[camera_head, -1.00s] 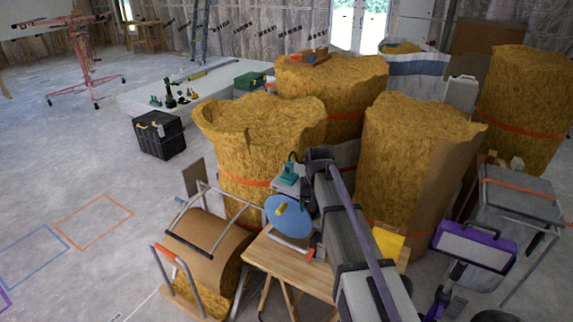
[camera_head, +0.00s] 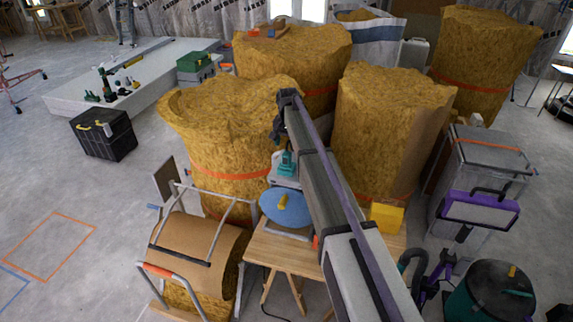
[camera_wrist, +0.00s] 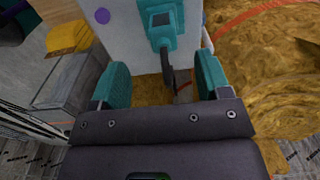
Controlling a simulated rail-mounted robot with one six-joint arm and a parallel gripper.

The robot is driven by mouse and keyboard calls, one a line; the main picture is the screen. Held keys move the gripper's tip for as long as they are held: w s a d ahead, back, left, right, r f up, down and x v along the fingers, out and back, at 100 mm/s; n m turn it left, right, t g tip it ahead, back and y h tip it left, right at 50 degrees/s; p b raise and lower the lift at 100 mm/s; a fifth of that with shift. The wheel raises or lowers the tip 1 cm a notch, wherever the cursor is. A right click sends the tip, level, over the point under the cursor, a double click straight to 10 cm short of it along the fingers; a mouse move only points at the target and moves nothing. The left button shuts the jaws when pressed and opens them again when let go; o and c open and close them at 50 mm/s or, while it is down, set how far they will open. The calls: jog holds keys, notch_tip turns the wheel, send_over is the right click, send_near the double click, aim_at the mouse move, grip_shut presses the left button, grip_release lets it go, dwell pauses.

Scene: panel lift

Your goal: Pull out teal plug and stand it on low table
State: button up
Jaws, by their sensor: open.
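A teal plug-like piece (camera_head: 287,163) sits on a pale grey box (camera_head: 284,181) behind the wooden table. In the wrist view the teal piece (camera_wrist: 163,32) has a dark face and a dark cord or loop, and it lies against a pale panel (camera_wrist: 130,40). My gripper (camera_wrist: 160,62) is open, with its two teal-padded fingers on either side of the cord, below the teal piece in the picture. Nothing is between the pads in their grip. In the head view my gripper (camera_head: 281,127) is above the teal piece. A wooden trestle table (camera_head: 262,252) stands in front.
On the table are a blue disc (camera_head: 288,208) and a yellow box (camera_head: 386,217). Tall insulation rolls (camera_head: 230,130) crowd behind. Floor at far left is open.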

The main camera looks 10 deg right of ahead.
aim_at(287, 154)
jog(key=shift+w+a+f+b, duration=0.1)
jog(key=shift+a+f+b, duration=0.2)
jog(key=shift+f, duration=0.1)
notch_tip(287, 154, down, 8)
jog(key=b, duration=0.8)
jog(key=shift+d+f, duration=0.1)
jog(key=shift+f, duration=0.15)
jog(key=c, duration=1.2)
jog(key=shift+r+p, duration=2.85)
jog(key=shift+r, duration=0.25)
